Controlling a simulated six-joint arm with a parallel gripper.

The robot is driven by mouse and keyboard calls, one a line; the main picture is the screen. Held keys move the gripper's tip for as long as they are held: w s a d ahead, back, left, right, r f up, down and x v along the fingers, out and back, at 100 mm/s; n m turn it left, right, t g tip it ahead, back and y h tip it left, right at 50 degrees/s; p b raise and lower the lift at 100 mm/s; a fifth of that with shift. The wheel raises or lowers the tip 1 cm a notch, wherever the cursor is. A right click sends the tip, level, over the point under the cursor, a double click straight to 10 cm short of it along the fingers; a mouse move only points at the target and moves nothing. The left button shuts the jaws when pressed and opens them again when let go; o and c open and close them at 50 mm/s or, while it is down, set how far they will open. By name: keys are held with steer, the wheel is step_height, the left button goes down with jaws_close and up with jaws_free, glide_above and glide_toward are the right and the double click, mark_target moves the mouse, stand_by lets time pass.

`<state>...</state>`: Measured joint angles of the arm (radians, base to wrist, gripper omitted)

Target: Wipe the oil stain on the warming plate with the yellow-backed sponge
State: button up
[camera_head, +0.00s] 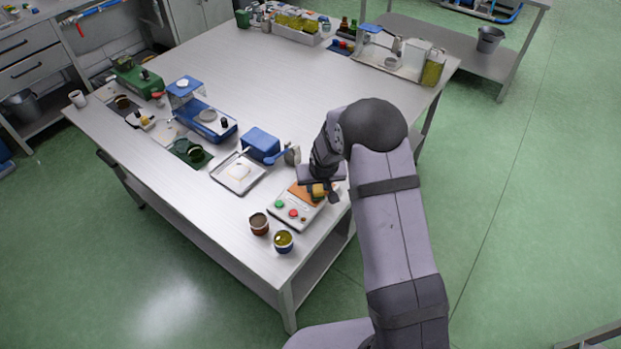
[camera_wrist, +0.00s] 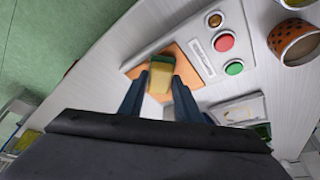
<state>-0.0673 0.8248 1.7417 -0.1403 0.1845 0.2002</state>
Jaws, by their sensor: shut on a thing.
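The warming plate unit (camera_head: 286,213) is a pale box near the front right corner of the table, with an orange top (camera_head: 300,191) and red and green buttons. The orange top also shows in the wrist view (camera_wrist: 188,62). My gripper (camera_wrist: 160,82) is shut on the yellow-backed sponge (camera_wrist: 161,76), which has a green edge. In the head view the sponge (camera_head: 318,190) is over the orange top, under my gripper. I cannot tell whether it touches the surface. No oil stain can be made out; the sponge and fingers hide part of the top.
A reddish cup (camera_head: 259,224) and a blue cup with yellow contents (camera_head: 283,241) stand before the unit. A metal tray (camera_head: 226,181) holding a white item, a blue box (camera_head: 261,142) and a grey cup (camera_head: 292,155) are close by. The table's middle is clear.

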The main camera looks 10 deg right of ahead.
steer(key=shift+s+d+r, duration=0.1)
steer(key=shift+s+d, duration=0.25)
steer(key=shift+s, duration=0.05)
steer(key=shift+w+a+f, duration=0.25)
steer(key=shift+w+a, duration=0.3)
steer(key=shift+w+a+b, duration=0.9)
steer(key=shift+w+a, duration=1.2)
steer(key=shift+a, duration=0.05)
steer(key=shift+w+d+r, duration=0.1)
steer(key=shift+w+r, duration=0.05)
steer(key=shift+w, duration=0.4)
steer(key=shift+s+d+p, duration=0.35)
steer(key=shift+s+d, duration=0.05)
steer(key=shift+d, duration=0.2)
steer(key=shift+s+d+p, duration=0.9)
steer(key=shift+s+d, duration=1.2)
steer(key=shift+s, duration=0.05)
steer(key=shift+f+b, duration=0.25)
steer(key=shift+b, duration=0.1)
steer(key=shift+w+a+r+b, duration=0.1)
steer(key=shift+w+a+b, duration=1.35)
steer(key=shift+w+a, duration=1.25)
step_height(320, 180, up, 8)
steer(key=p, duration=0.5)
steer(key=shift+r, duration=0.25)
